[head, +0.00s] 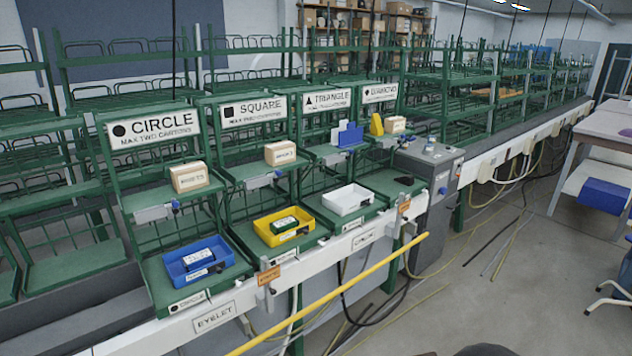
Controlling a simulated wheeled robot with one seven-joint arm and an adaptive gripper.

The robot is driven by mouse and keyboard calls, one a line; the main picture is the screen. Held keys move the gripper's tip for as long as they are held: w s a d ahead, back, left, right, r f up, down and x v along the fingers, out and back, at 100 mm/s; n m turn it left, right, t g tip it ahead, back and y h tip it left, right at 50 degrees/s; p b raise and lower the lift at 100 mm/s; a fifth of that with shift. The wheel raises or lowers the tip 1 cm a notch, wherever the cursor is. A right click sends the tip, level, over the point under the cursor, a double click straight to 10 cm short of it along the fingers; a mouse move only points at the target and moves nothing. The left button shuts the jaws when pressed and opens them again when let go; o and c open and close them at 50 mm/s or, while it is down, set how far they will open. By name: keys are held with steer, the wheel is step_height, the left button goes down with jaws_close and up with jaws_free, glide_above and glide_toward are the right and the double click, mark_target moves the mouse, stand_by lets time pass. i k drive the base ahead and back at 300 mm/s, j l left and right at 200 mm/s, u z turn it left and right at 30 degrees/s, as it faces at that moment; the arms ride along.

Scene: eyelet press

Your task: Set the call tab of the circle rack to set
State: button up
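The circle rack is the green wire rack at the left under the white CIRCLE sign (153,127). My gripper is not in view.
The square rack (253,111), triangle rack (326,101) and diamond rack (381,92) stand to the right. A yellow bar (335,292) crosses in front of the white EYELET rail (213,317). A grey control box (432,165) stands at the racks' right end. Cables lie on the floor.

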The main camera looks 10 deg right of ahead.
mark_target(238, 283)
steer(key=l+u, duration=0.3)
steer(key=l, duration=0.15)
steer(key=l+u, duration=0.35)
steer(key=k+l+u, duration=0.3)
steer(key=l, duration=0.25)
steer(key=i, duration=0.1)
